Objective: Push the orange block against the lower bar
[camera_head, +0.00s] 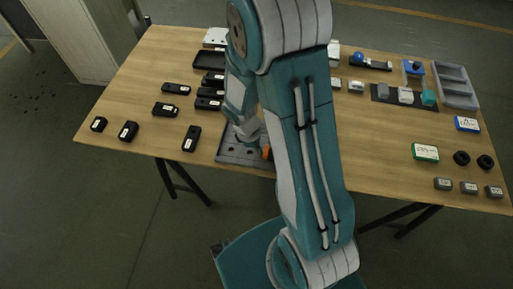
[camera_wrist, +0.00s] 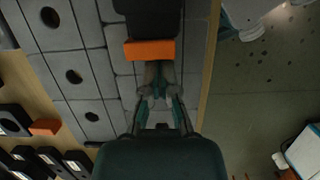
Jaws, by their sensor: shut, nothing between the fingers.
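The orange block (camera_wrist: 150,50) lies crosswise on a grey plate (camera_wrist: 88,70) with holes in the wrist view. A wide black piece (camera_wrist: 150,17) lies just beyond it, with no clear gap visible; I cannot tell whether this is the lower bar. My gripper (camera_wrist: 158,72) is shut and empty, its tips at the block's near long side. Whether they touch it is unclear. In the head view, an orange piece (camera_head: 267,152) shows beside my arm on the plate (camera_head: 236,152), and my arm hides much of that area.
Another small orange piece (camera_wrist: 45,127) lies left of the plate in the wrist view, near several black labelled blocks (camera_wrist: 12,120). The head view shows black blocks (camera_head: 128,131) on the wooden table's left and a grey tray (camera_head: 456,84) at the right. The table's front edge is close to the plate.

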